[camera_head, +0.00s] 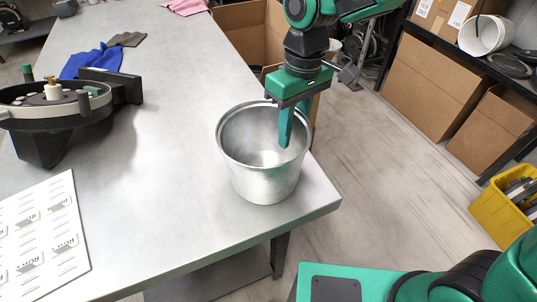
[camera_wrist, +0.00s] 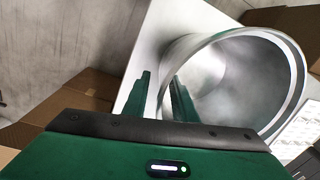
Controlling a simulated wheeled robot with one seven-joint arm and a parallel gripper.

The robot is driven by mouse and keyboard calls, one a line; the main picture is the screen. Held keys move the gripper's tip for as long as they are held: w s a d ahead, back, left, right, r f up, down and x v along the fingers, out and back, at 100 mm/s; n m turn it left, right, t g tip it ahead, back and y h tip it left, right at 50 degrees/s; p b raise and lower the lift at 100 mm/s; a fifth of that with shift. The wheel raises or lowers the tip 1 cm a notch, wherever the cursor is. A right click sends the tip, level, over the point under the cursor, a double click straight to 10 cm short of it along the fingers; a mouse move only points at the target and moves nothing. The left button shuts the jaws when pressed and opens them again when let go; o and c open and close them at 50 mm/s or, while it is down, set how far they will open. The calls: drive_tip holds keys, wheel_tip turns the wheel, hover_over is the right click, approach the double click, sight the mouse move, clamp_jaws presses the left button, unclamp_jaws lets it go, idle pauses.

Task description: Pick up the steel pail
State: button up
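The steel pail (camera_head: 262,182) stands upright on the grey table near its front right corner, and its open mouth shows empty. It also fills the right of the wrist view (camera_wrist: 232,85). My gripper (camera_head: 295,122) points down at the pail's far right rim. One green finger reaches inside the pail; the other is outside the wall, its tip hidden in the head view. In the wrist view the fingers (camera_wrist: 161,88) are apart, with the pail's rim and wall between them and a gap showing. I cannot tell whether either finger touches the wall.
The table (camera_head: 165,130) ends just right of the pail. A round seed meter (camera_head: 55,115), a printed sheet (camera_head: 42,235) and a blue cloth (camera_head: 92,60) lie to the left. Cardboard boxes (camera_head: 428,85) and a yellow bin (camera_head: 505,205) stand right. Table left of the pail is clear.

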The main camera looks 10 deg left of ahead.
drive_tip(key=shift+f, duration=0.5)
clamp_jaws()
drive_tip(key=shift+r, duration=0.1)
